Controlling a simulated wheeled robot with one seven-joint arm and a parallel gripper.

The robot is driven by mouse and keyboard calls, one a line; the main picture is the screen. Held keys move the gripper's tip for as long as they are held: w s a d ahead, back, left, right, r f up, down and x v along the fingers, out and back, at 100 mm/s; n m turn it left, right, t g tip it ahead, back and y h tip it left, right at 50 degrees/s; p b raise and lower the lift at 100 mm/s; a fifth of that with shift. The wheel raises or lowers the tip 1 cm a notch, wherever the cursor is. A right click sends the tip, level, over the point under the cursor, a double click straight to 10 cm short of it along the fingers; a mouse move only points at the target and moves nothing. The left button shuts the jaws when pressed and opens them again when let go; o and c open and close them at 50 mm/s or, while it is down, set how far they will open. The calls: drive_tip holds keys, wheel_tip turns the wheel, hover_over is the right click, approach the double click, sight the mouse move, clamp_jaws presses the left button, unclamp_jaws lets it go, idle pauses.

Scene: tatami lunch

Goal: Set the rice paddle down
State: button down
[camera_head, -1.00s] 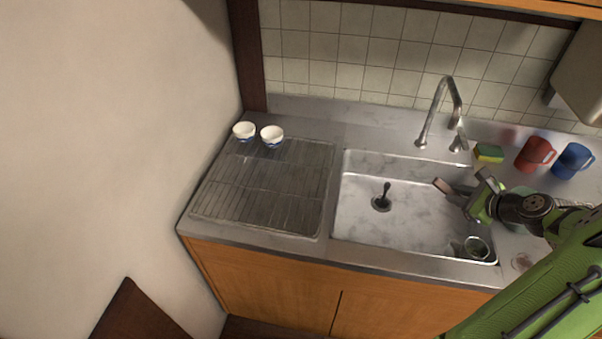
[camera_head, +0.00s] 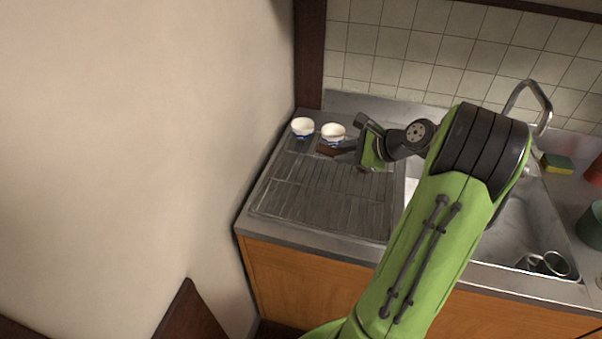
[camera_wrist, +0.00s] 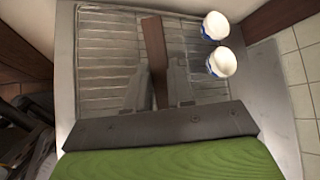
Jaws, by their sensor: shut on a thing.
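The rice paddle (camera_head: 334,150) is a flat brown piece held out to the left from my gripper (camera_head: 361,148). In the wrist view the paddle (camera_wrist: 154,52) is a long brown strip between the two grey fingers of my gripper (camera_wrist: 158,85). The gripper is shut on it, above the back right part of the wire drying rack (camera_head: 300,200). The paddle's far end is near the right-hand white bowl. I cannot tell whether the paddle touches the rack.
Two white and blue bowls stand at the back of the rack, a left one (camera_head: 303,126) and a right one (camera_head: 333,131). The front of the rack is clear. The sink (camera_head: 520,225) lies to the right, holding a cup (camera_head: 556,263); a wall borders the left.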

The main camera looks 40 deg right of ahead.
wheel_tip(320, 180, down, 10)
drive_tip(key=b, duration=0.4)
drive_tip(key=shift+s+f, duration=0.1)
drive_tip(key=c, duration=1)
unclamp_jaws()
drive_tip(key=shift+d, duration=0.1)
